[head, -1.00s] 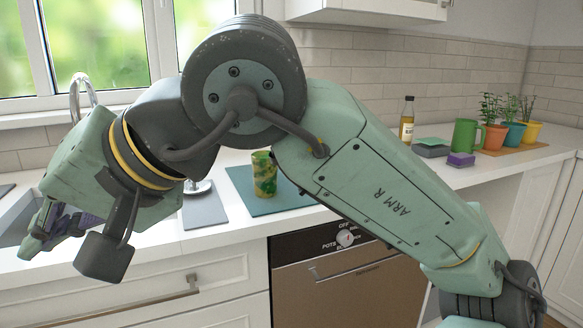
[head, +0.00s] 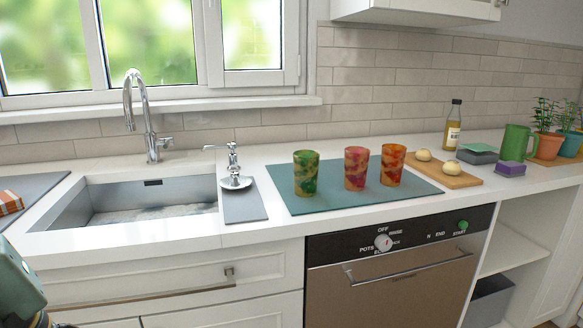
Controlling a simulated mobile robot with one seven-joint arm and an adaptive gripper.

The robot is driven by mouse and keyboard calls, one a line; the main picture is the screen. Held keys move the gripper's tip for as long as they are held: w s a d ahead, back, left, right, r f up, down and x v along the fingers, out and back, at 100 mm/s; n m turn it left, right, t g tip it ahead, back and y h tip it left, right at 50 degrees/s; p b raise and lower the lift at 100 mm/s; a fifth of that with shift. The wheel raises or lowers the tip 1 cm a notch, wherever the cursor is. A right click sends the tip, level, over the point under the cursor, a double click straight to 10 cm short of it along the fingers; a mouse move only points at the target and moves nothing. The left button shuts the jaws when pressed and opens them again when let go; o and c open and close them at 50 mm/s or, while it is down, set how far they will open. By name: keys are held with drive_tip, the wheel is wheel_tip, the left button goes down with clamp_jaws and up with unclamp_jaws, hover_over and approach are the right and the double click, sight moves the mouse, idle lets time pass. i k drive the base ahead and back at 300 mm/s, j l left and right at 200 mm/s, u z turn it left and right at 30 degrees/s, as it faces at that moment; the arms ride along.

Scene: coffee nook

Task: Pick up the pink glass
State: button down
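Three patterned glasses stand upright and apart on a teal mat (head: 310,201) on the counter. The middle one, with pink-red patches on tan, looks like the pink glass (head: 355,168). A green and yellow glass (head: 306,173) stands to its left, and an orange-red glass (head: 392,165) stands close on its right. All three are in clear view with nothing in front of them. Only a piece of my arm shows at the lower left corner, far from the glasses. My gripper's fingers are not in view.
Left of the mat are a small chrome dispenser (head: 234,170) on a grey mat (head: 243,207), and the sink (head: 145,199) with a tall faucet (head: 144,115). Right are a wooden board (head: 455,180) with two buns, a bottle (head: 453,126), and a green mug (head: 515,143).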

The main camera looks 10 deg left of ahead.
sight(356, 159)
drive_tip(key=i+j+u, duration=0.75)
drive_tip(key=k+z, duration=0.1)
drive_tip(key=z, duration=1.2)
